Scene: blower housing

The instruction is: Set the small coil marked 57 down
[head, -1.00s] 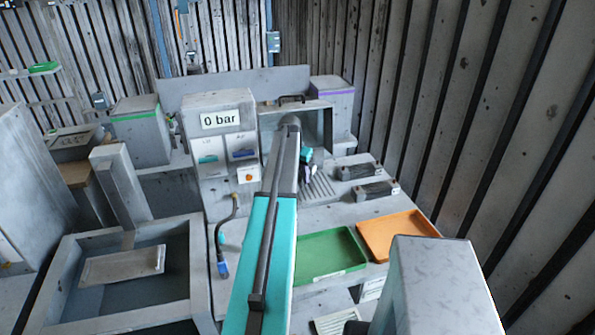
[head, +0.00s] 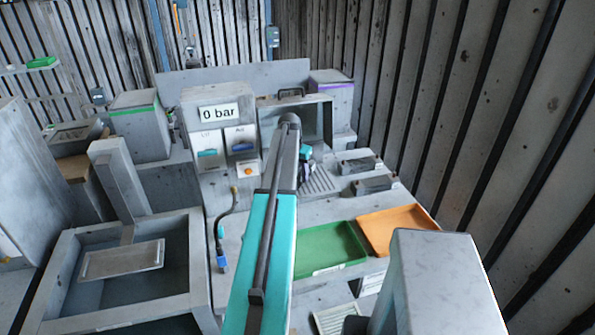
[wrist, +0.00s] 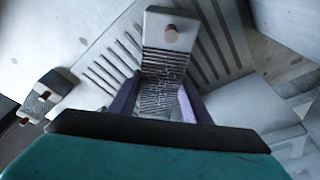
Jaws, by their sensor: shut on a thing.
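My gripper (wrist: 160,100) is shut on a small block-like coil (wrist: 168,32) with a pale grey end, a reddish-brown round spot and a ribbed middle between the fingers. I take it for the small coil; no number can be read. It is over or on a slotted grey plate (wrist: 112,68); whether it touches cannot be told. In the head view my gripper (head: 306,168) is beside the slotted plate (head: 322,181), and my arm hides part of that area. The held coil cannot be made out there.
Two dark blocks with grey ends (head: 357,163) (head: 374,184) lie right of the slotted plate. A green tray (head: 330,247) and an orange tray (head: 398,228) are nearer.

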